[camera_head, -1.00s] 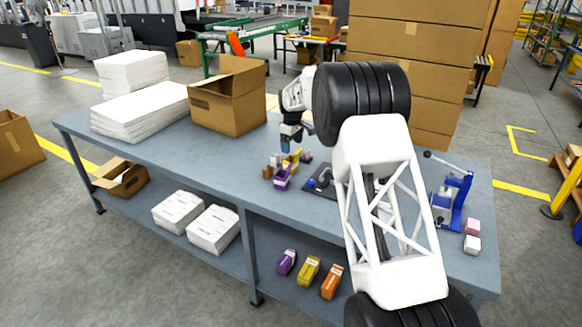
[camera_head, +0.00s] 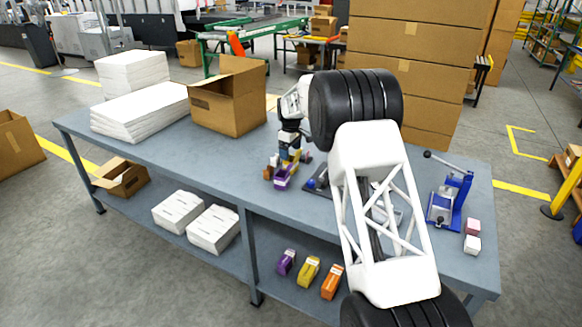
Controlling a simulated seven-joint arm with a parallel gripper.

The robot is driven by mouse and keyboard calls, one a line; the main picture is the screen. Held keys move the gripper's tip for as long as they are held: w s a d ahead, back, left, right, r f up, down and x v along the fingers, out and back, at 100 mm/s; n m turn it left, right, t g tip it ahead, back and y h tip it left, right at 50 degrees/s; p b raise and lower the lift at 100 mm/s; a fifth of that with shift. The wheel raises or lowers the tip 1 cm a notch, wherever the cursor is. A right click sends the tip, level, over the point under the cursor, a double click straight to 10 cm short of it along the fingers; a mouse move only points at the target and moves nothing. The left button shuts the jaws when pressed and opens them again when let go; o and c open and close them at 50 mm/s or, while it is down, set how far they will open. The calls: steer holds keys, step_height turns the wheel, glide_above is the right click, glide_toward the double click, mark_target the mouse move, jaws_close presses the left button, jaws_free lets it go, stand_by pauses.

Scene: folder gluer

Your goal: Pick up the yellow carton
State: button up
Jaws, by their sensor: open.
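My gripper (camera_head: 289,152) is on the blue-grey table, reaching down over a small cluster of cartons near the middle. It is open. The yellow carton (camera_head: 292,155) shows only in part, right at the fingers, which cover much of it. I cannot tell whether the fingers touch it. A purple carton (camera_head: 281,182) with a pale label lies just in front of it. Small brown and orange pieces (camera_head: 268,172) sit to the left.
A dark plate with a blue-handled tool (camera_head: 318,183) lies right of the cluster. A blue press (camera_head: 450,200) and two small boxes (camera_head: 472,243) stand at the right. An open cardboard box (camera_head: 228,105) and paper stacks (camera_head: 140,110) are at the left. Purple, yellow and orange items (camera_head: 308,272) lie on the lower shelf.

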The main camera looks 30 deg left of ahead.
mark_target(291, 160)
steer(key=shift+d+f, duration=0.1)
steer(key=shift+f, duration=2.55)
steer(key=c, duration=1)
